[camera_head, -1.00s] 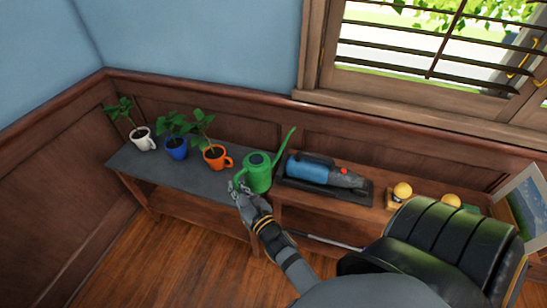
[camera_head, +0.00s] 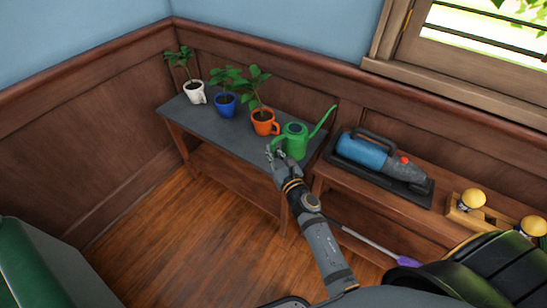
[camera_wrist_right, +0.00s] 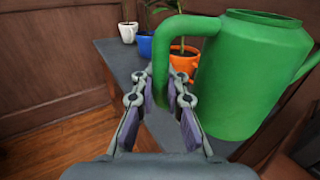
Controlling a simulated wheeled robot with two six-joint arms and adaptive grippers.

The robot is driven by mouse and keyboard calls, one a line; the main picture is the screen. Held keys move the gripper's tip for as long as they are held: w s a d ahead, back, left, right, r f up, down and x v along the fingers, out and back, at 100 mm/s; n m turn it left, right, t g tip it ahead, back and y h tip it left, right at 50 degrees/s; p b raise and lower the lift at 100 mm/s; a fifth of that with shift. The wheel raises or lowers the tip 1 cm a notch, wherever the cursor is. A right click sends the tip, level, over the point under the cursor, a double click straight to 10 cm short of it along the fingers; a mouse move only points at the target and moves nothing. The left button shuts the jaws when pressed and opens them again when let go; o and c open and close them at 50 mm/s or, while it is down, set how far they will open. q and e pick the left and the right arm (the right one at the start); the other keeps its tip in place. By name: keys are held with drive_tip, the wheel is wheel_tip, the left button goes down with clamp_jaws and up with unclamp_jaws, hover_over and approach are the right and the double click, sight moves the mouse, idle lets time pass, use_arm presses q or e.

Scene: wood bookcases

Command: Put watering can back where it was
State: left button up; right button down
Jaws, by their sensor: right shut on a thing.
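The green watering can (camera_head: 294,140) is at the right end of the grey-topped table (camera_head: 192,113), beside the orange mug planter. Its spout points up and to the right. My right gripper (camera_head: 277,153) reaches it from the front. In the right wrist view the can (camera_wrist_right: 252,75) stands large at the right, and its handle comes down between the fingers of my right gripper (camera_wrist_right: 162,112), which is shut on the handle. I cannot tell whether the can's base touches the table top. My left gripper is not in view.
White (camera_head: 194,92), blue (camera_head: 225,104) and orange (camera_head: 264,122) mugs with plants line the table to the can's left. A blue handheld vacuum (camera_head: 367,155) lies on a black tray on the wooden shelf to the right. Yellow knobs (camera_head: 473,198) are further right.

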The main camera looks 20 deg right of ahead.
use_arm(q)
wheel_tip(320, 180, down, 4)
drive_tip(key=b, duration=0.4)
use_arm(e)
drive_tip(key=w+f, duration=0.2)
drive_tip(key=w+f+b, duration=0.1)
drive_tip(key=w+f, duration=0.1)
drive_tip(key=w+d+f, duration=0.1)
drive_tip(key=w+f, duration=0.1)
drive_tip(key=w, duration=0.1)
drive_tip(key=shift+f, duration=0.25)
drive_tip(key=f+b, duration=0.3)
drive_tip(key=b, duration=0.1)
drive_tip(key=shift+w+f, duration=0.35)
drive_tip(key=shift+f, duration=0.05)
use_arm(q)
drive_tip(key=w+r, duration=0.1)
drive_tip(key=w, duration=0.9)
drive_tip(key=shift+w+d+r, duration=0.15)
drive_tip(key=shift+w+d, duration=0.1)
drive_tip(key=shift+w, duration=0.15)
use_arm(e)
drive_tip(key=shift+r, duration=0.1)
